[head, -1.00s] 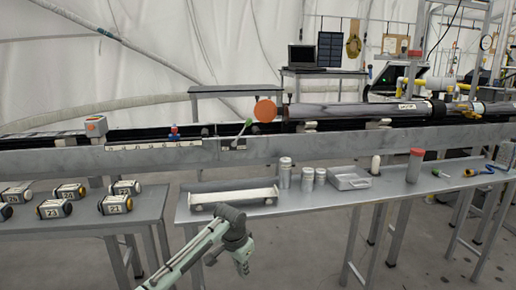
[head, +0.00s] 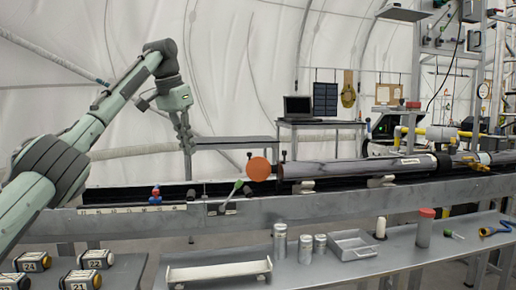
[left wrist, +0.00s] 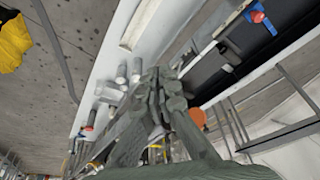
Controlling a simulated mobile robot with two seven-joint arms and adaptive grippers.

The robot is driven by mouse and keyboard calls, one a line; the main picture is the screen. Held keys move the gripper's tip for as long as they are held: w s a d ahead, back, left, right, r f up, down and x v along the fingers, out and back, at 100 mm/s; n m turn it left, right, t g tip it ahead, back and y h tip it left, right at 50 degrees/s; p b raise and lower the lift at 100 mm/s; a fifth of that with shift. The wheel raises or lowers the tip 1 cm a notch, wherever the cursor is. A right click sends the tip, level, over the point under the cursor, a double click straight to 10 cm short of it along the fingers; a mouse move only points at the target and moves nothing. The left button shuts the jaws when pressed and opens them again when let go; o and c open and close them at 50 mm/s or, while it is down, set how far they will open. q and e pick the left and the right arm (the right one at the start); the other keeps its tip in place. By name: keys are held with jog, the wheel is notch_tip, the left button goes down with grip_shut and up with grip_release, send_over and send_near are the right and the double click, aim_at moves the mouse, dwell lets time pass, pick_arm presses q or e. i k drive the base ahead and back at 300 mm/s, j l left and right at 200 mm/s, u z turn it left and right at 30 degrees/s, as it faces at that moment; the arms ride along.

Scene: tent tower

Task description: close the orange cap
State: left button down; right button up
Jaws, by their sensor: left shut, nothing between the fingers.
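The orange cap (head: 258,169) is a round disc at the left end of a long dark tube (head: 355,167). It stands open, facing me, just left of the tube's mouth. In the left wrist view the orange cap (left wrist: 197,117) is partly hidden behind my gripper. My left gripper (head: 187,148) hangs fingers down, above and left of the cap, clear of it. Its fingers (left wrist: 158,76) are shut and empty in the left wrist view. My right gripper is not in view.
The tube lies on a long grey rail (head: 330,205). A blue and red valve (head: 155,195) sits on the rail at left. The front bench (head: 300,270) holds a white tray (head: 218,272), metal canisters (head: 280,240) and a red-topped cylinder (head: 425,228). Air around the gripper is free.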

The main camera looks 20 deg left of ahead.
aim_at(259, 169)
jog(key=i, duration=1.55)
